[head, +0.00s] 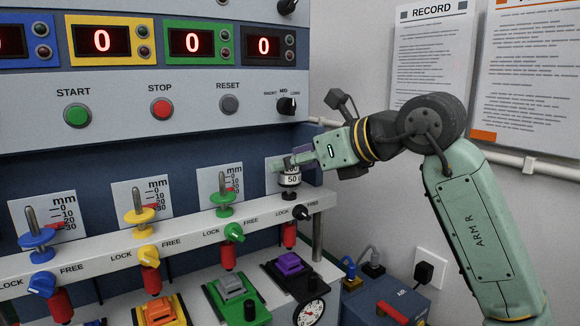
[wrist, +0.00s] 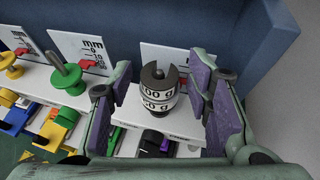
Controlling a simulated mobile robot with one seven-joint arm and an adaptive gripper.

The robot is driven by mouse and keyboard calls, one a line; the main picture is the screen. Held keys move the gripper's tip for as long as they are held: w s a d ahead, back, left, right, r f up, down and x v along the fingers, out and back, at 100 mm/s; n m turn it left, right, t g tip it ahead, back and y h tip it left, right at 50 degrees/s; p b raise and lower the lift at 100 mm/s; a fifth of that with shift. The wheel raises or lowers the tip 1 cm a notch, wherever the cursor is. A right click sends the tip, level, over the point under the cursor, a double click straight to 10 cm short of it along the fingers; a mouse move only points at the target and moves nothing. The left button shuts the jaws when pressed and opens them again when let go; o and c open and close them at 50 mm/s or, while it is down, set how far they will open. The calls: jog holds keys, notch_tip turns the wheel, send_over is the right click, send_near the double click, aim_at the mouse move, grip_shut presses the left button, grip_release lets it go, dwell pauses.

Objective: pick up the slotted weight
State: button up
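A stack of slotted weights (wrist: 156,98) stands upright at the right end of the white shelf. It has a dark slotted top and pale bands; the lower band reads 50 g, the upper is partly cut off. In the head view, the stack (head: 291,180) sits below my gripper (head: 294,161), which hides its top. In the wrist view, my gripper (wrist: 160,76) is open, with one purple-padded finger on each side of the stack. Gaps show between the pads and the weights. Whether either pad touches them lower down is hard to tell.
The white shelf (head: 180,238) also carries green (head: 222,198), yellow (head: 139,215) and blue (head: 36,238) plungers to the left. A scale card (wrist: 160,56) stands behind the stack. Lock knobs (head: 301,212) line the shelf front.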

grip_shut()
dwell(0.3)
